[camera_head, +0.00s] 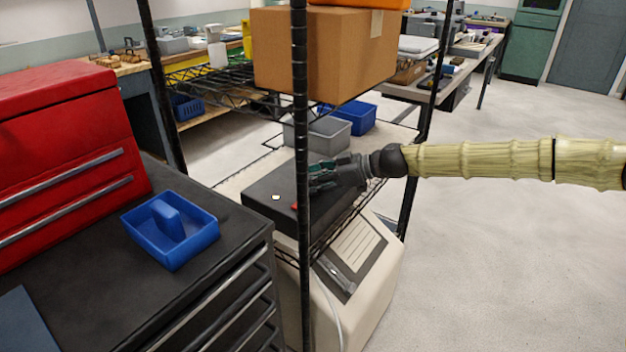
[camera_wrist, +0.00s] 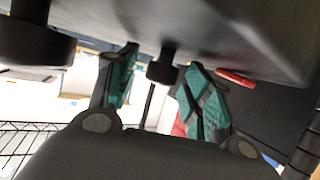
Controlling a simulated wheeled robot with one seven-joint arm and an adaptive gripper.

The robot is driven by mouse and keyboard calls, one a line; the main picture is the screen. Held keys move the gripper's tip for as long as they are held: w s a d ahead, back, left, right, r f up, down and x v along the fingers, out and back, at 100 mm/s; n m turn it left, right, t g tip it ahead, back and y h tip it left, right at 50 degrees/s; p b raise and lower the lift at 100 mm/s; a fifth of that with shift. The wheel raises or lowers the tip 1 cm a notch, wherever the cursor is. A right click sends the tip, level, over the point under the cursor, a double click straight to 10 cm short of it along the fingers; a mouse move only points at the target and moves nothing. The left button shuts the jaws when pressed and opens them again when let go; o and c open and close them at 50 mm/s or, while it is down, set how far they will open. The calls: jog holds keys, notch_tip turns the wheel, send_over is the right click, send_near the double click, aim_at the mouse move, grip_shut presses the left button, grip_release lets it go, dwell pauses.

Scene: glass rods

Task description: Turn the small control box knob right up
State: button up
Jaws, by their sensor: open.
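The dark control box (camera_head: 268,187) sits on the wire shelf in the head view, with a pale round spot on top. In the wrist view its dark face (camera_wrist: 225,35) fills the top of the picture. A small black knob (camera_wrist: 163,69) sticks out from it. A bigger black knob (camera_wrist: 38,42) is at the upper left. My gripper (camera_head: 318,177) is at the box's right side in the head view. In the wrist view my gripper (camera_wrist: 158,78) is open, its teal-padded fingers on either side of the small knob, with gaps visible. The head view does not show the small knob.
A red lever-like part (camera_wrist: 235,78) is right of the fingers; red also shows on the box (camera_head: 294,206). A black shelf post (camera_head: 301,120) stands in front. A cardboard box (camera_head: 325,52) is on the shelf above. A grey bin (camera_head: 318,135) is behind.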

jog(key=c, duration=1)
jog(key=shift+m+t, duration=0.4)
jog(key=shift+s+m+t+b, duration=0.1)
jog(key=shift+m+t+b, duration=0.4)
jog(key=shift+b, duration=0.1)
jog(key=m+t+h, duration=0.2)
jog(key=m+t, duration=0.1)
jog(key=shift+s+a+r+t+h, duration=0.2)
jog(key=shift+t+h, duration=0.1)
jog(key=shift+h, duration=0.1)
jog(key=m+t+h+p, duration=0.3)
jog(key=m, duration=0.2)
jog(key=shift+a+h, duration=0.1)
jog(key=shift+h, duration=0.3)
jog(key=shift+s+m+t+h+p, duration=0.1)
jog(key=shift+m+t+h+p, duration=0.6)
jog(key=shift+m+h+p, duration=0.35)
jog(key=shift+f+m+h, duration=0.1)
jog(key=shift+m+h, duration=0.45)
jog(key=shift+h, duration=0.2)
